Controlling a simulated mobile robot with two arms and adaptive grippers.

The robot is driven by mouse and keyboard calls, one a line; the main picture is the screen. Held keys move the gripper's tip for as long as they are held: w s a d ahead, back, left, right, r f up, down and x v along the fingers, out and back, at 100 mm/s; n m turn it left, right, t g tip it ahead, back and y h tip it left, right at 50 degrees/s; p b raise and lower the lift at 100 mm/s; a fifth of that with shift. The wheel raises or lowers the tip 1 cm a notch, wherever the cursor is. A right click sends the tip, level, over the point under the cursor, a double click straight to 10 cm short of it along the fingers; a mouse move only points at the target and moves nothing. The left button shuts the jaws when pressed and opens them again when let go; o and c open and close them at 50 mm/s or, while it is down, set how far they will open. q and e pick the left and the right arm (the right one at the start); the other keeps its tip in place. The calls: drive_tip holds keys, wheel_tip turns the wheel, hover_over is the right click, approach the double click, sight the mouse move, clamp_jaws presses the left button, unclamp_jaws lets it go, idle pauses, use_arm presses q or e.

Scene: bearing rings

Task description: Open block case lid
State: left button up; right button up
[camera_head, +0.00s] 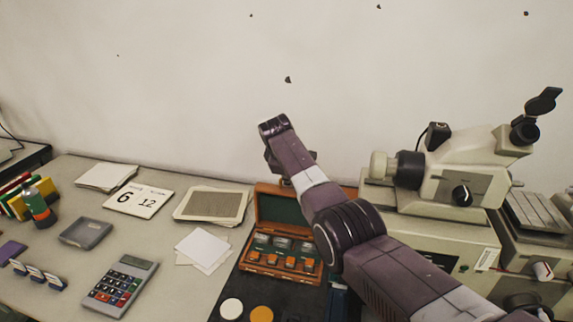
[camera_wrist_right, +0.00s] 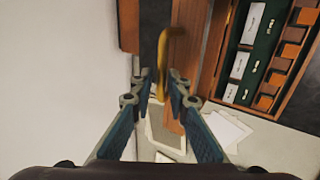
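The wooden block case (camera_head: 278,274) stands open on the desk in the head view. Its lid (camera_head: 270,205), lined in dark green, stands raised at the back. Metal blocks sit in the case behind a row of orange-brown blocks. The case (camera_wrist_right: 268,112) also shows at the right of the right wrist view. My right arm crosses the lid's right side in the head view; its fingers are hidden there. In the wrist view my right gripper (camera_wrist_right: 160,88) has its fingers apart. A curved brass piece (camera_wrist_right: 164,60) shows between the fingertips, apparently untouched. My left gripper is not in view.
A microscope-like instrument (camera_head: 465,170) stands on the right. A calculator (camera_head: 120,285), white papers (camera_head: 203,247), a framed panel (camera_head: 212,205) and a calendar card (camera_head: 138,200) lie left of the case. The wall is close behind the desk.

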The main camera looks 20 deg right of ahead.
drive_tip(key=v, duration=1)
idle(0.3)
